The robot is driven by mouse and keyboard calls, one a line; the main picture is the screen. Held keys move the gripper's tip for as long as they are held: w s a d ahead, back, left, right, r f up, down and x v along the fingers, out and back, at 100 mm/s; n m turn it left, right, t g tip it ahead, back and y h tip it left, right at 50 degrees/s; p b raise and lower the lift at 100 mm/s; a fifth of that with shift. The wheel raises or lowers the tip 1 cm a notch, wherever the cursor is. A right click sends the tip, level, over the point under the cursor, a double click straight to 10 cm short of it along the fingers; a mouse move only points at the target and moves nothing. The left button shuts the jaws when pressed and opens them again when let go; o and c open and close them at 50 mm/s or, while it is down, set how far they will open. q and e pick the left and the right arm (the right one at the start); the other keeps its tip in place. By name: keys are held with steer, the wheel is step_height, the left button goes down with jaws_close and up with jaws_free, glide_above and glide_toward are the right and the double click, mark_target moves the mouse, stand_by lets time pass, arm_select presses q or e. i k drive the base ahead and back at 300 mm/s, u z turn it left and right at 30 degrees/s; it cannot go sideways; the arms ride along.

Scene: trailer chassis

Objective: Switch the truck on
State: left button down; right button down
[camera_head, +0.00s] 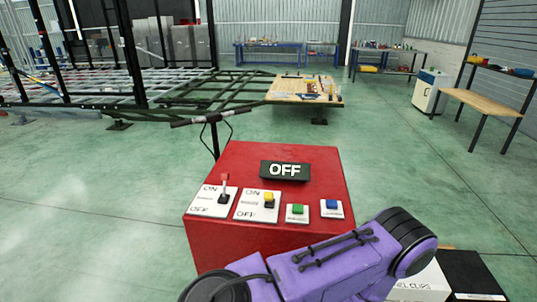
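A red control box (330,165) stands in the lower middle of the head view. Its black display (285,170) reads "OFF". A lever with a red knob (224,178) stands on a white plate marked ON and OFF, its knob toward the ON side. To its right is a yellow-knobbed lever (268,197) on a similar plate; its position is hard to tell. Further right are a green button (297,209) and a blue button (332,204). A purple link of my arm crosses in front of the box and hides its lower front. Neither gripper shows.
A black trailer frame (190,100) fills the back left, with a wooden board (305,90) carrying small parts. A workbench (495,103) stands at the right near a white cabinet (430,92). Boxes (425,285) sit at the lower right. The green floor beside the box is clear.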

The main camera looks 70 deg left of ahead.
mark_target(268, 196)
steer(key=k, duration=0.5)
steer(key=u, duration=1.05)
